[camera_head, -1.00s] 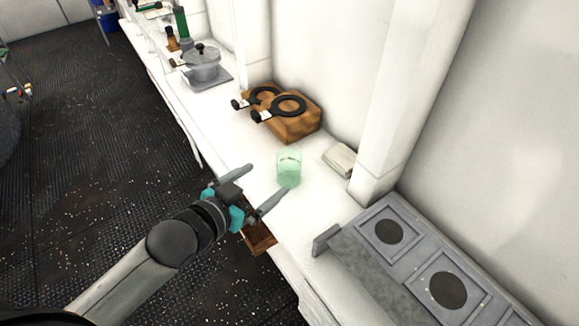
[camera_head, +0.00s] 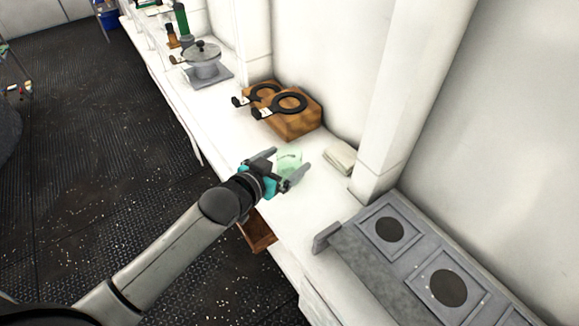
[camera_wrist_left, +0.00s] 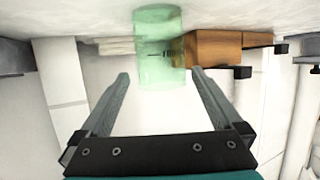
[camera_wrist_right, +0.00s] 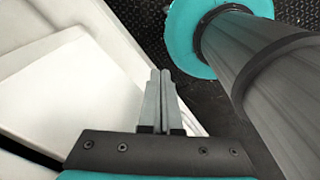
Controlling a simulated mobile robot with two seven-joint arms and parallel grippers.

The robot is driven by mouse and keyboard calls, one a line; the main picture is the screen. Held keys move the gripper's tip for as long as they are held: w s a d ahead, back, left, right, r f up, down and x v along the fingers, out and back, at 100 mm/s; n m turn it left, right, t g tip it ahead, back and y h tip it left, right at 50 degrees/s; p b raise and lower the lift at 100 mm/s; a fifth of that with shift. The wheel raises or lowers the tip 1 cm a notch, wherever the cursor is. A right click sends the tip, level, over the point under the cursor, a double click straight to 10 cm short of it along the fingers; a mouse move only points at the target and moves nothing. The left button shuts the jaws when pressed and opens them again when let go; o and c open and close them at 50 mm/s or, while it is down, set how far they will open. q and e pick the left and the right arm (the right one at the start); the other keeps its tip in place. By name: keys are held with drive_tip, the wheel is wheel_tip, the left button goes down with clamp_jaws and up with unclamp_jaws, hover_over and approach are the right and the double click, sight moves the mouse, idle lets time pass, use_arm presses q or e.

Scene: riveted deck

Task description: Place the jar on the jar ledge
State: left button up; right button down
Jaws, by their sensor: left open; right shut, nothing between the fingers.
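The jar, a pale green see-through cylinder (camera_head: 289,158), stands on the white counter (camera_head: 217,120). My left gripper (camera_head: 288,161) is open, its fingers reaching to either side of the jar in the head view. In the left wrist view the jar (camera_wrist_left: 158,42) is just ahead of and between the open fingertips (camera_wrist_left: 160,73), with no clear contact. My right gripper (camera_wrist_right: 161,73) is shut and empty; it is out of the head view. I cannot tell which surface is the jar ledge.
A wooden block with two black rings (camera_head: 297,124) stands behind the jar. A folded pale cloth or pad (camera_head: 340,157) lies right of it, by a white pillar (camera_head: 400,90). A grey stove (camera_head: 410,262) is at right, a lidded pot (camera_head: 203,62) farther back. A wooden drawer (camera_head: 258,233) sticks out below.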

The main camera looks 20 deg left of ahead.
sight(295, 152)
use_arm(q)
drive_tip(key=shift+x, duration=2.65)
drive_tip(key=shift+a+r, duration=0.1)
drive_tip(key=shift+c, duration=0.4)
drive_tip(key=c, duration=1.5)
wheel_tip(295, 152, up, 20)
drive_tip(key=shift+p, duration=0.95)
